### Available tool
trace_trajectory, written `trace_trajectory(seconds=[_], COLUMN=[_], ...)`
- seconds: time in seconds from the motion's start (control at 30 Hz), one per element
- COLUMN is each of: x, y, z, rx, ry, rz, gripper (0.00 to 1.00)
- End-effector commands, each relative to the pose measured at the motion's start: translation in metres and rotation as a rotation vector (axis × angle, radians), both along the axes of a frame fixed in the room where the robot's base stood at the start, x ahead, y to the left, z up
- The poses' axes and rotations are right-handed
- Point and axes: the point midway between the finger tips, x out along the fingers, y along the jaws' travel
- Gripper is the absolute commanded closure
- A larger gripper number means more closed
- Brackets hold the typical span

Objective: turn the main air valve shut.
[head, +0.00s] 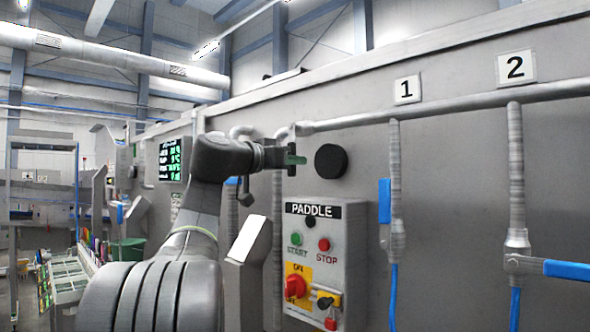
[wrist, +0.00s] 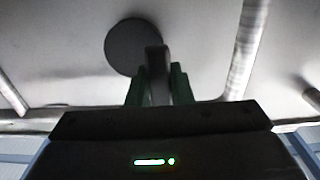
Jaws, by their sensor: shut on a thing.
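My gripper (head: 297,160) is at the end of my outstretched arm, in front of the grey machine wall near the left end of the air pipe. In the wrist view its two green fingers (wrist: 158,80) are closed on both sides of a narrow grey bar (wrist: 156,62), which looks like the main air valve's handle. In the head view a thin upright grey piece (head: 291,134) shows just above the fingers. The valve's body is mostly hidden behind my gripper, and I cannot tell how far the handle is turned.
A black round disc (head: 330,161) sits on the wall just right of my gripper. Below is the PADDLE control box (head: 335,262) with buttons and a red rotary switch. Pipe 1 has an upright blue lever (head: 384,201); pipe 2 has a sideways blue lever (head: 567,270).

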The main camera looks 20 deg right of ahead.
Motion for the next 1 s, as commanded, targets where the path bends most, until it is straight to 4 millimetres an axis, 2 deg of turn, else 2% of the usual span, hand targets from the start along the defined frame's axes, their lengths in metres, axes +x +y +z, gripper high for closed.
trace_trajectory(seconds=[0.57,0.6,0.7,1.0], x=[0.003,0.003,0.0029,0.0022], y=[0.0014,0.0014,0.0013,0.0024], z=[0.0002,0.0002,0.0002,0.0], rx=[0.015,0.015,0.015,0.014], ry=[-0.035,-0.035,-0.034,-0.033], rz=[0.002,0.002,0.002,0.001], gripper=[1.0,0.76,0.58,0.58])
